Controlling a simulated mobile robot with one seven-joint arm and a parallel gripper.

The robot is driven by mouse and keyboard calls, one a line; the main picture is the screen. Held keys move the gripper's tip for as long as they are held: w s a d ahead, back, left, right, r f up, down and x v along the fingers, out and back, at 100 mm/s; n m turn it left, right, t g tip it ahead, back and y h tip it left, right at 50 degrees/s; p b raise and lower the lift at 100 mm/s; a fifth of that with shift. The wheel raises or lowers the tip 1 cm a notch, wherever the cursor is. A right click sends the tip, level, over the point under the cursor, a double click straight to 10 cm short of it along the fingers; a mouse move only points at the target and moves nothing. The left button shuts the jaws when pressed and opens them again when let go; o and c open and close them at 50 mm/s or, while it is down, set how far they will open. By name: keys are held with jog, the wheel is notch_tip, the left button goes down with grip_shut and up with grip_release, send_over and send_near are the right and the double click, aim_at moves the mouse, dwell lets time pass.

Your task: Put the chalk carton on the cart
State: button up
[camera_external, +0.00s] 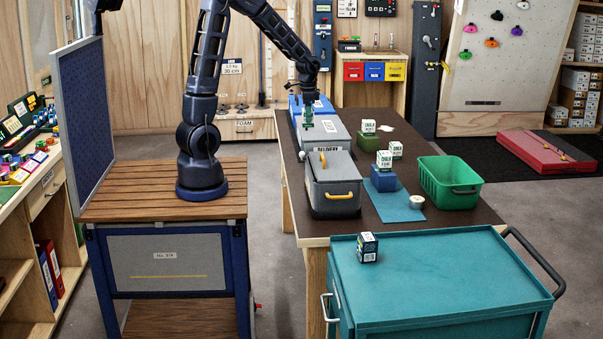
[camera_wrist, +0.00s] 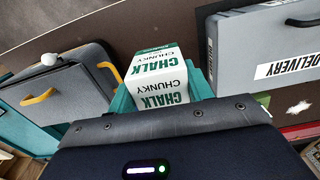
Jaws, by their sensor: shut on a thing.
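A white chalk carton with green CHALK and dark CHUNKY lettering (camera_wrist: 160,78) is between the teal fingers of my gripper (camera_wrist: 163,88) in the wrist view. The gripper is shut on it. In the external view my gripper (camera_external: 308,114) hangs over the far left part of the dark table, by the grey DELIVERY case (camera_external: 325,134); the held carton is too small there to make out well. The teal cart (camera_external: 450,285) stands at the front right, well apart from the gripper. A small dark box with a white label (camera_external: 367,247) stands on its top, near the left back corner.
On the table (camera_external: 440,140) are a grey case with a yellow handle (camera_external: 333,190), a green bin (camera_external: 449,181), and other white chalk cartons on blocks, one on a green block (camera_external: 369,127). Most of the cart top is clear.

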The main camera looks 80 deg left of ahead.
jog(key=w+d+r+m, duration=0.2)
jog(key=w+d+m, duration=0.3)
jog(key=w+d, duration=1.25)
jog(key=w+d+r+m, duration=0.1)
jog(key=w+d+m, duration=0.35)
jog(key=d, duration=1.15)
jog(key=w+d+r+m, duration=0.15)
jog(key=w+d, duration=0.55)
jog(key=d, duration=1)
jog(key=s+d+m, duration=0.2)
jog(key=s+d, duration=0.2)
jog(key=d, duration=0.9)
jog(key=s+d+f+m, duration=0.15)
jog(key=s+d, duration=0.25)
jog(key=d, duration=1)
jog(key=s+d+m, duration=0.3)
jog(key=s+d, duration=0.2)
jog(key=d, duration=0.8)
jog(key=f, duration=1.8)
jog(key=shift+w+f, duration=0.2)
jog(key=shift+f, duration=0.2)
jog(key=shift+f, duration=0.2)
